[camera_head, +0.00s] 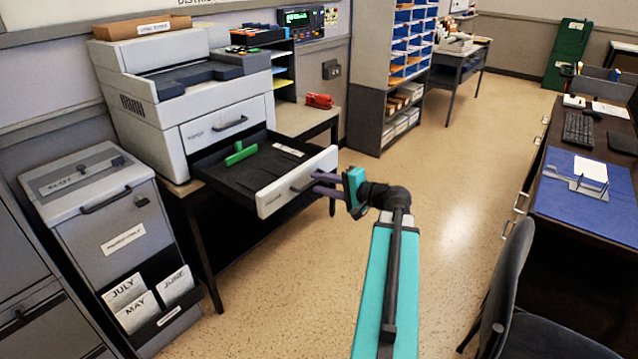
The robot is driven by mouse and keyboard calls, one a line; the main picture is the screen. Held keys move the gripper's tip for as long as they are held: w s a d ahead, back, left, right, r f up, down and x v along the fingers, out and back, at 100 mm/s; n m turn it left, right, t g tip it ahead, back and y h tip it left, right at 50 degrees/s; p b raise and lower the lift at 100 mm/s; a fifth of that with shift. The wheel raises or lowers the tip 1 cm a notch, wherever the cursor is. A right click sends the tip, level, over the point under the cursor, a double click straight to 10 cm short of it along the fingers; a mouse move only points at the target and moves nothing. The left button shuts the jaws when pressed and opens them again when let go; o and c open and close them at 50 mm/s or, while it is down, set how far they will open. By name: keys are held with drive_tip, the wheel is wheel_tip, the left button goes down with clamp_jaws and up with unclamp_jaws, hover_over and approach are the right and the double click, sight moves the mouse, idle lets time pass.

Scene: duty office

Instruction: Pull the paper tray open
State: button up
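The paper tray (240,170) is the lower drawer of the grey printer (190,85) at the left. It is pulled far out, showing its dark inside with a green guide (240,153) and a white label in it. Its light front panel (296,180) faces right and bears a dark handle (303,186). My gripper (318,184) is at the handle on the front panel, its purple fingers reaching left toward it. The fingers appear to be around or against the handle; whether they are shut on it is too small to tell.
A grey bin (110,220) with month cards stands at the left, below the printer. A red stapler-like object (319,100) lies on the printer's table. A dark chair (510,290) and desk (580,215) stand at the right. The floor (460,180) between is clear.

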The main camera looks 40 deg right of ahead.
drive_tip(key=b+v, duration=0.1)
drive_tip(key=v, duration=0.9)
drive_tip(key=shift+b, duration=0.35)
drive_tip(key=b+v, duration=0.1)
drive_tip(key=b, duration=0.3)
drive_tip(key=shift+s+d+b, duration=0.15)
drive_tip(key=shift+s+b, duration=0.2)
drive_tip(key=shift+s, duration=0.05)
drive_tip(key=shift+s+r+b, duration=0.2)
drive_tip(key=shift+s+b, duration=0.05)
drive_tip(key=shift+b, duration=0.3)
